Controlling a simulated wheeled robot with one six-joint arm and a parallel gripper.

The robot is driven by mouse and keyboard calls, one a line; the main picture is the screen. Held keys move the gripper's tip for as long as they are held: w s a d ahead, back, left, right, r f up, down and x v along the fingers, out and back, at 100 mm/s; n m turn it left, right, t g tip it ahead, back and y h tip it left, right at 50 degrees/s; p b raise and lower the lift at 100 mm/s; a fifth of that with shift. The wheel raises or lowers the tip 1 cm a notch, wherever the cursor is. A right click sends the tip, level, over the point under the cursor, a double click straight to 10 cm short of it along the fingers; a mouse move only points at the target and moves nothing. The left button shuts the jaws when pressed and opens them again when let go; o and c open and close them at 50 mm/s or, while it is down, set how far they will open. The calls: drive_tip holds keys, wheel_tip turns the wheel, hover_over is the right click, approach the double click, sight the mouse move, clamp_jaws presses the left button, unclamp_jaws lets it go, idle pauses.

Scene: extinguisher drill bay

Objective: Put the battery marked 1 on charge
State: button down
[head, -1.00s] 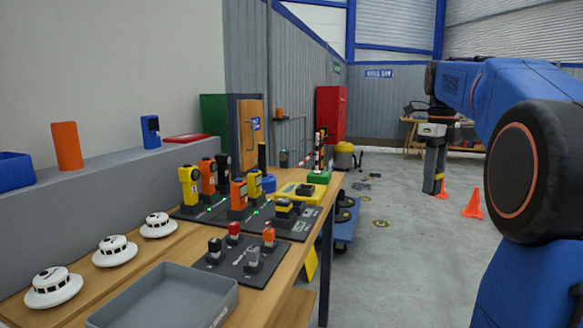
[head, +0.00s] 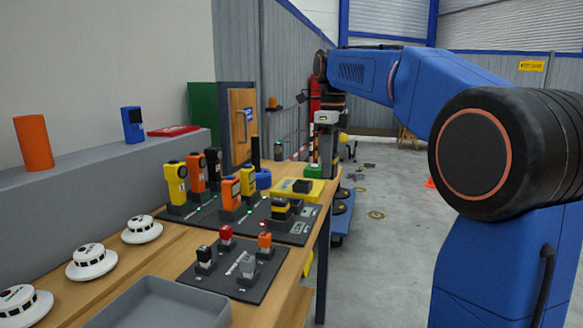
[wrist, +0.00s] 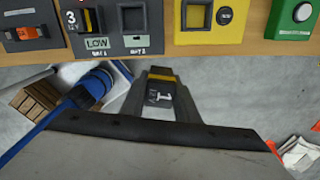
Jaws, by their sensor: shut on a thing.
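My gripper (wrist: 163,84) is shut on a dark grey battery with a yellow band, the battery marked 1 (wrist: 158,97). In the wrist view it hangs over the floor, just off the table's edge and apart from the charger (wrist: 106,47). The charger's bay 1 holds a yellow-banded battery marked 3 (wrist: 87,20), with a LOW display. Bay 2 (wrist: 132,17) looks empty. In the head view the charger (head: 300,228) is near the table's right edge, and my wrist is beyond it; the held battery cannot be made out there.
A yellow unit (wrist: 208,36) with a black knob and a green box (wrist: 292,18) with a white button are right of the charger. A dark pad (head: 220,279) with several small plugs and a grey tray (head: 160,305) lie nearer. A blue trolley (head: 341,226) stands beside the table.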

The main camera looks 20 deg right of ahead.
drive_tip(key=w+a+n, duration=0.1)
drive_tip(key=a+n, duration=0.1)
drive_tip(key=a, duration=0.9)
drive_tip(key=shift+w+d+f, duration=0.1)
drive_tip(key=shift+f, duration=1.35)
drive_tip(key=shift+d+f, duration=0.1)
drive_tip(key=shift+f, duration=1.3)
drive_tip(key=shift+f, duration=0.7)
drive_tip(key=shift+r, duration=0.1)
drive_tip(key=shift+r, duration=2.4)
drive_tip(key=shift+r, duration=3.45)
drive_tip(key=shift+f, duration=5.25)
